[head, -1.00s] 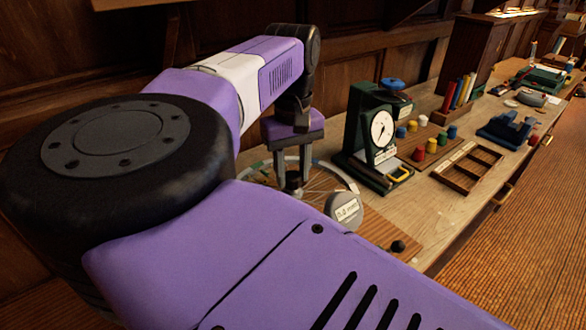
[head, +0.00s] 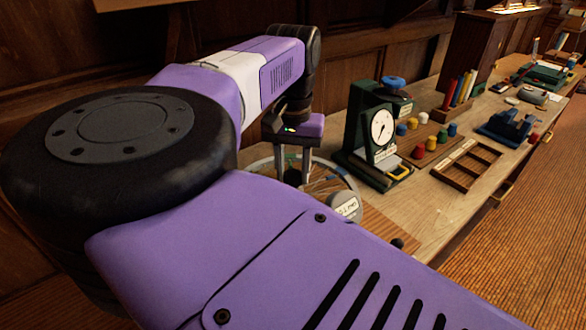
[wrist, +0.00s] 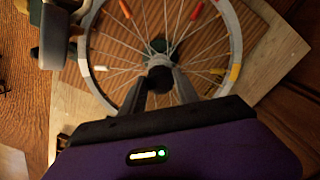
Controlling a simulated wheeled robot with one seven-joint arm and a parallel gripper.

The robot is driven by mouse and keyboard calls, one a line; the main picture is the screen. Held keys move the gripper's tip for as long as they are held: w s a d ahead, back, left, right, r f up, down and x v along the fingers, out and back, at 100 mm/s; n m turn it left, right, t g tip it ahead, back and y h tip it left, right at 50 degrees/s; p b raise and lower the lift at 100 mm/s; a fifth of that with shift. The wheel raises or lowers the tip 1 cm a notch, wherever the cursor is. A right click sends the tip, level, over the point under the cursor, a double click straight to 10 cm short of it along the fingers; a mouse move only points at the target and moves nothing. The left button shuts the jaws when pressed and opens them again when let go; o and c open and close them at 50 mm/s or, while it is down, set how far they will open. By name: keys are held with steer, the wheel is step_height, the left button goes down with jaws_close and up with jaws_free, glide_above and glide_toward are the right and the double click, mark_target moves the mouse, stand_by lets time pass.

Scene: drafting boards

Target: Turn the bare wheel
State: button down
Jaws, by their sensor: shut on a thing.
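The bare wheel (wrist: 231,25) lies flat, a pale rim with thin spokes and small coloured tags. In the head view its rim (head: 351,183) shows partly, behind my arm and gripper. My gripper (wrist: 159,80) points down over the wheel's middle, its two fingers closed on the dark hub (wrist: 160,64). In the head view my gripper (head: 292,183) stands above the wheel, and its fingertips are hard to make out. A round grey gauge (head: 345,206) with a white label sits at the rim's near right side.
A dark green dial stand (head: 355,130) with a blue knob stands close right of the wheel. Beyond it are coloured spools (head: 419,151), a wooden compartment tray (head: 468,165) and a blue tool (head: 507,127). The wood-panelled wall is behind.

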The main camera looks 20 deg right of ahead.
steer(key=shift+r, duration=0.1)
stand_by(0.3)
steer(key=c, duration=0.9)
jaws_free()
steer(key=shift+r, duration=3.85)
